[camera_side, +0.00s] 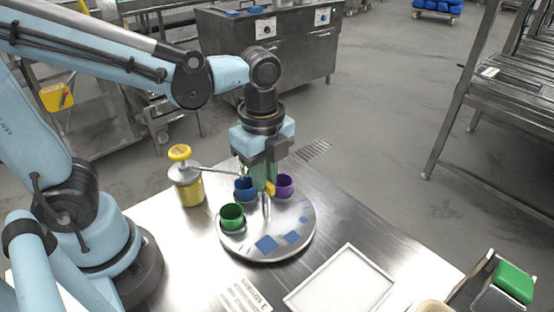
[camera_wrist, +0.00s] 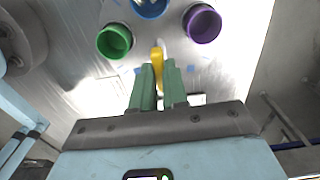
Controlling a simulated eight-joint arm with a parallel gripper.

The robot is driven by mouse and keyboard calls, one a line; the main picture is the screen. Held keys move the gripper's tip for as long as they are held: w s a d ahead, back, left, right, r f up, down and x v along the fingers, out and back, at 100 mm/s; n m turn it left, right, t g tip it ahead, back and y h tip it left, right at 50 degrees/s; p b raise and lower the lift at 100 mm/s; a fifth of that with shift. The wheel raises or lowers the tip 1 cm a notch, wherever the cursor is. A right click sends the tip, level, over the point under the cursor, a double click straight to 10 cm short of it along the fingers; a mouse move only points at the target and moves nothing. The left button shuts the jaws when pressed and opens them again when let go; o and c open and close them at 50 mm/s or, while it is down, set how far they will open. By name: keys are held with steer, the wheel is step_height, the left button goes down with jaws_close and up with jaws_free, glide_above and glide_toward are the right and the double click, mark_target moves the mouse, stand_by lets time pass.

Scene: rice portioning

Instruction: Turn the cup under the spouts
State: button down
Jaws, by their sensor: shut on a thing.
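A round metal turntable (camera_side: 285,243) with blue square patches stands on the steel table. It carries a green cup (camera_side: 232,216) at the left, a blue cup (camera_side: 246,190) at the back and a purple cup (camera_side: 284,186) at the back right. A pump dispenser (camera_side: 188,185) with a yellow top stands left of the turntable; its thin spout (camera_side: 217,174) reaches to about the blue cup. My gripper (camera_side: 262,180) is shut on a yellow handle (camera_wrist: 157,55) near the turntable's middle, with its green fingers on either side. The fingers partly hide the handle and the cups behind.
A white-rimmed tray (camera_side: 341,282) lies on the table (camera_side: 350,226) at the front right. The table right of the turntable is clear.

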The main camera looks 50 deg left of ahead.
steer(key=shift+n, duration=7.1)
steer(key=c, duration=1.1)
jaws_free()
steer(key=shift+c, duration=0.2)
step_height(320, 180, up, 12)
